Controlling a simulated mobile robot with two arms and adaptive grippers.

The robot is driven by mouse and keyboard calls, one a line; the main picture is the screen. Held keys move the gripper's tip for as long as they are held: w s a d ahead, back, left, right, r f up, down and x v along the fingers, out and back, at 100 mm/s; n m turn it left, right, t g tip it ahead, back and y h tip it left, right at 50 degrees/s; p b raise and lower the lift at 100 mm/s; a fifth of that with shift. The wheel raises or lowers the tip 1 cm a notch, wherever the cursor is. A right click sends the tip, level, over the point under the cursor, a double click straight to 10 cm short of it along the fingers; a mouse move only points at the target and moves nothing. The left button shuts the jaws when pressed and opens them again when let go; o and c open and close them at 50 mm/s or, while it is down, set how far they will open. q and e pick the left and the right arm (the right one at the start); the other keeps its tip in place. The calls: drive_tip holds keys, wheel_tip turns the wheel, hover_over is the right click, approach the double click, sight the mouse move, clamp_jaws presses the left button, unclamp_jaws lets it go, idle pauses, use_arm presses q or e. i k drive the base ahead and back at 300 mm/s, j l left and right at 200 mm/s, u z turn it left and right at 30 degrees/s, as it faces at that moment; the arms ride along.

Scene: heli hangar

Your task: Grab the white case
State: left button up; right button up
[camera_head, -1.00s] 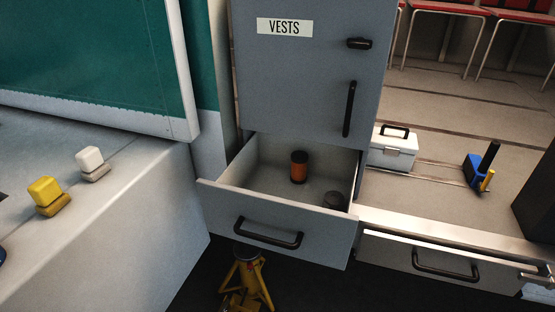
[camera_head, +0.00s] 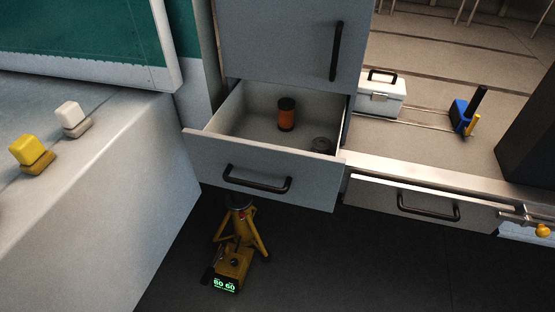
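The white case (camera_head: 380,97) is a small box with a black top handle and a latch on its front. It stands upright on the grey floor of the raised bay, right of the grey cabinet and behind the open drawer's right side. Its lower left edge is partly hidden by the cabinet and drawer. Neither of my grippers shows in the head view.
An open drawer (camera_head: 262,178) juts out, holding an orange and black cylinder (camera_head: 287,114) and a dark round item (camera_head: 321,145). A blue tool (camera_head: 462,116) stands right of the case. A yellow jack (camera_head: 238,240) is below. A closed drawer (camera_head: 420,203) sits under the bay edge.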

sight(376, 95)
drive_tip(key=l+z, duration=0.15)
drive_tip(key=l, duration=0.6)
drive_tip(key=i+l+z, duration=0.1)
drive_tip(key=l, duration=0.65)
